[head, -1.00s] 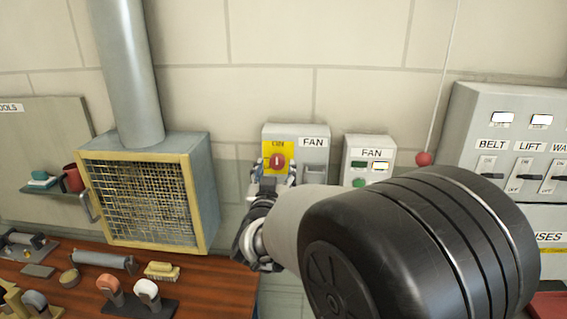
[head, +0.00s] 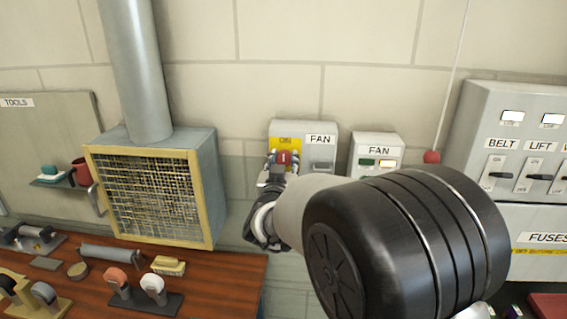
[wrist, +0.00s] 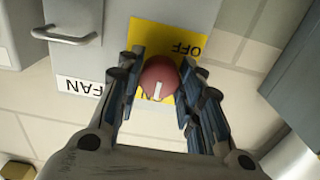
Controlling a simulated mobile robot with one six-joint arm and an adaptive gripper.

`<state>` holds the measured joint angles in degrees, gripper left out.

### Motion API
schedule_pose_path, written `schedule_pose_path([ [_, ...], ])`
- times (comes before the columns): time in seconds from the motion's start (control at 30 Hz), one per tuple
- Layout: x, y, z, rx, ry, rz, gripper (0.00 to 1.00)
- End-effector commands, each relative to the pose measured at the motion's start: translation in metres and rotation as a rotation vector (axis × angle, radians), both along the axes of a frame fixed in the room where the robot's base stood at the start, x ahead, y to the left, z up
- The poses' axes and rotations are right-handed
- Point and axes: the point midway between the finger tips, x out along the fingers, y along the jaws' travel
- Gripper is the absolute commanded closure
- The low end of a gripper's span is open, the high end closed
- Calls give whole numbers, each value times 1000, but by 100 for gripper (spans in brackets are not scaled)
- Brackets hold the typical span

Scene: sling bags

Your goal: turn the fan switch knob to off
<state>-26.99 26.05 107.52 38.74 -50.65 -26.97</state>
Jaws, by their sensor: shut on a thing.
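The fan switch knob (head: 283,158) is red with a white mark, on a yellow plate (head: 279,142) on the grey fan switch box (head: 317,127). In the wrist view, which shows the box upside down, the knob (wrist: 157,78) sits between the two fingers of my gripper (wrist: 160,76). My gripper (head: 280,164) is shut on the knob, one finger on each side. The white mark points at the ON label, which the knob and fingers partly cover. The OFF label (wrist: 186,48) is clear on the opposite side.
A fan indicator panel (head: 378,142) with a lit pale window is right of the box. A red ball (head: 431,157) hangs on a cord. Lever switches (head: 540,178) are far right. A mesh-fronted unit (head: 150,195) stands left, above a wooden bench (head: 215,285) with several tools.

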Motion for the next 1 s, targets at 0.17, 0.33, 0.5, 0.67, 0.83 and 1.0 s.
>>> schedule_pose_path([
  [0.17,0,0,0,0,0,0,83],
  [0.33,0,0,0,0,0,0,90],
  [0.5,0,0,0,-20,1,0,90],
  [0.67,0,0,1,-78,4,0,90],
  [0.83,0,0,2,-194,8,1,90],
  [1.0,0,-1,2,-347,14,0,90],
])
